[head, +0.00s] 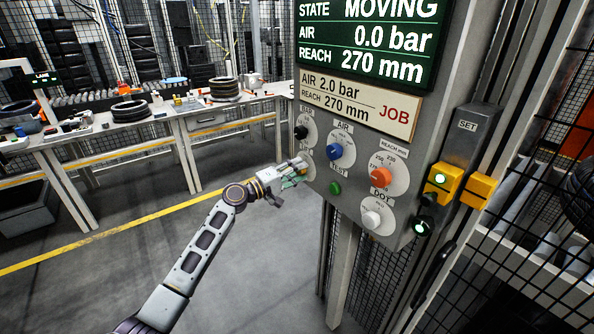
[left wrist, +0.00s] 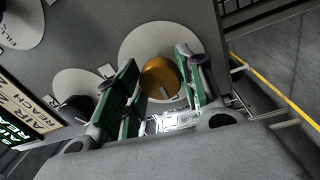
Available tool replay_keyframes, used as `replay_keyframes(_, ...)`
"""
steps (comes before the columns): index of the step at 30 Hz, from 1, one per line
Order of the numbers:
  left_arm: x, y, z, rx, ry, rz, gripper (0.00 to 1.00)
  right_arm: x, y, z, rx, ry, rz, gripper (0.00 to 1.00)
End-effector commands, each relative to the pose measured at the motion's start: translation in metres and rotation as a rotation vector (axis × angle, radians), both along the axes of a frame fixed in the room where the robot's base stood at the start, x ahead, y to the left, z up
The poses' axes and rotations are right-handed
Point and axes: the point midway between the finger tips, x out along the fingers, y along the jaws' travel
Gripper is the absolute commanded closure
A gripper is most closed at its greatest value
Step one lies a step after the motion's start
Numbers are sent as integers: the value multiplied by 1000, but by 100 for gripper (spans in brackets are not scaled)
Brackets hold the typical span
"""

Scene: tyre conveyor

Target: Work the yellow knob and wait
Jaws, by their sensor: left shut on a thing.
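The yellow knob (left wrist: 158,76) sits on a round white dial plate (left wrist: 138,42) and shows between the green-padded fingers in the left wrist view. My left gripper (left wrist: 163,92) is shut on it. In the head view, my left gripper (head: 293,172) is at the lower left dial of the grey panel (head: 318,199) and hides the yellow knob there. The green screen (head: 367,42) reads STATE MOVING, AIR 0.0 bar, REACH 270 mm. The job card (head: 357,99) reads AIR 2.0 bar, REACH 270 mm. My right gripper is not in view.
Near the gripper are a black knob (head: 300,132), a blue knob (head: 335,151), a green button (head: 336,188), an orange knob (head: 381,177) and a white knob (head: 372,219). A SET box (head: 467,140) is at right.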

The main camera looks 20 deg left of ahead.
Motion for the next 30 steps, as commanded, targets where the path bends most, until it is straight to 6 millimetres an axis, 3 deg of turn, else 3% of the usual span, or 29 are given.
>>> replay_keyframes(9, 0, 1, 0, -3, 2, 3, 86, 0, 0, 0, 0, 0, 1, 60)
replay_keyframes(10, 0, 1, 0, -3, 2, 3, 58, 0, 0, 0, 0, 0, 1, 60)
replay_keyframes(14, 0, 1, 0, -2, 1, 2, 41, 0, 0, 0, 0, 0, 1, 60)
replay_keyframes(30, -4, 3, -1, -1, 1, 1, 40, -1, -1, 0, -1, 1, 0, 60)
